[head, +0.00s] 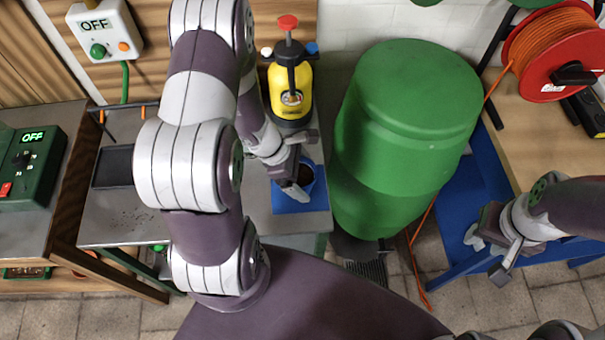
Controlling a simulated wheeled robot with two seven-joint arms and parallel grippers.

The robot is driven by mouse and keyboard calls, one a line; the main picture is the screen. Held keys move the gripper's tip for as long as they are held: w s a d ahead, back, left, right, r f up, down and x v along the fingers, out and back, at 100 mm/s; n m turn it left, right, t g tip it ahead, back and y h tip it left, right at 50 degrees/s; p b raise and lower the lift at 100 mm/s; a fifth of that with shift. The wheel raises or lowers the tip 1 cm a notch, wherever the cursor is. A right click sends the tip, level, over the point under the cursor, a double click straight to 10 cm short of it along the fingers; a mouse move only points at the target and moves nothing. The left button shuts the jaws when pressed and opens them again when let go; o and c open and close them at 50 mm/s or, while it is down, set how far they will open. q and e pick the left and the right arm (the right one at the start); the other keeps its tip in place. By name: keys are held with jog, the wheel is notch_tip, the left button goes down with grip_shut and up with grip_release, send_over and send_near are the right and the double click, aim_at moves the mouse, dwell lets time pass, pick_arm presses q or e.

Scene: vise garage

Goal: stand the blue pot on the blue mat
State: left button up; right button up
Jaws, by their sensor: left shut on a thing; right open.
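The blue pot (317,184) shows a dark inside and is partly hidden by my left gripper (297,190). My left gripper is shut on the pot at its near left side. The blue mat (289,205) lies on the grey bench top, under the gripper and pot. The pot looks upright and over the mat's right part; I cannot tell whether its base touches the mat. My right gripper (487,256) is open and empty at the right, in front of a blue table.
A yellow spray bottle (290,92) stands just behind the pot. A large green barrel (405,130) stands close to the right of the bench. An orange cable reel (553,50) is at the far right. A dark tray (112,167) lies on the bench's left part.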

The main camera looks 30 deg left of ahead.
pick_arm(q)
jog(key=o, duration=0.8)
jog(key=shift+f, duration=0.1)
